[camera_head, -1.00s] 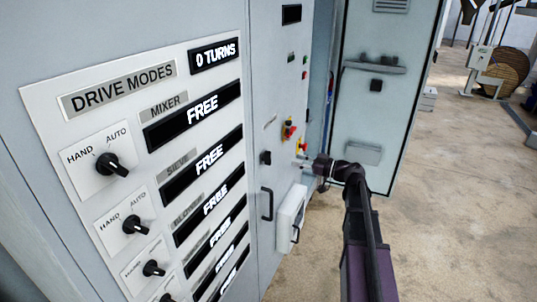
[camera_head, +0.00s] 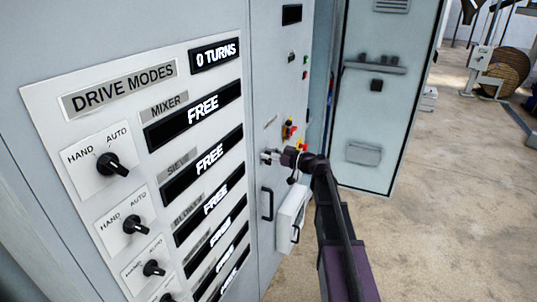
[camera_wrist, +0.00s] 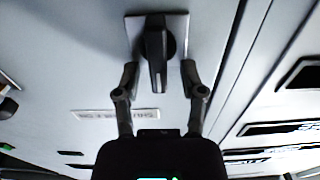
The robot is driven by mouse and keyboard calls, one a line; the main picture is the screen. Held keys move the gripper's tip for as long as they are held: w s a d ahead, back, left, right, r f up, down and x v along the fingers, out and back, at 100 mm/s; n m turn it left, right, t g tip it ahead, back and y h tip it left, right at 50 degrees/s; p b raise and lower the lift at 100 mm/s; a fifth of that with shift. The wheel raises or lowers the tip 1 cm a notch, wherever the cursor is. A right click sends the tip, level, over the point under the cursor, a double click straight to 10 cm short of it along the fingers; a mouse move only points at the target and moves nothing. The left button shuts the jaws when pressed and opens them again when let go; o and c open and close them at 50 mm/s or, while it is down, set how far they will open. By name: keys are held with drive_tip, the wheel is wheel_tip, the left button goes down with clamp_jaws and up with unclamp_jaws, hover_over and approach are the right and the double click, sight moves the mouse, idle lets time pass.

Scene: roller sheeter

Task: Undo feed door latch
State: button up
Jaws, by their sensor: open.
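The latch is a black turn handle (camera_wrist: 156,52) on a light square plate, near the top of the wrist view. A label plate (camera_wrist: 115,115) with unreadable lettering is on the panel beside it. My gripper (camera_wrist: 159,72) is open, with one finger on each side of the handle; I cannot tell whether they touch it. In the head view my gripper (camera_head: 268,156) is at the grey cabinet door, and it hides most of the latch. A black pull handle (camera_head: 267,204) is on the door below it.
The drive modes panel (camera_head: 130,75) with black hand/auto knobs is at the left. A white box (camera_head: 291,217) juts from the cabinet below my arm. An open cabinet door (camera_head: 375,120) stands behind. Bare floor (camera_head: 460,200) lies to the right.

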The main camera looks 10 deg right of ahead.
clamp_jaws()
drive_tip(key=shift+m, duration=0.5)
drive_tip(key=m, duration=0.3)
drive_tip(key=shift+w+d+f, duration=0.1)
drive_tip(key=shift+w+d, duration=0.15)
drive_tip(key=shift+w, duration=0.1)
drive_tip(key=m, duration=0.5)
drive_tip(key=shift+w+d+f+b, duration=0.15)
drive_tip(key=shift+w+f+b, duration=0.1)
drive_tip(key=shift+f+b, duration=0.1)
drive_tip(key=m, duration=0.4)
drive_tip(key=f+m+b, duration=0.1)
drive_tip(key=m, duration=0.3)
drive_tip(key=shift+w+d+f+m, duration=0.15)
drive_tip(key=shift+w+d+m, duration=0.05)
drive_tip(key=shift+m, duration=0.2)
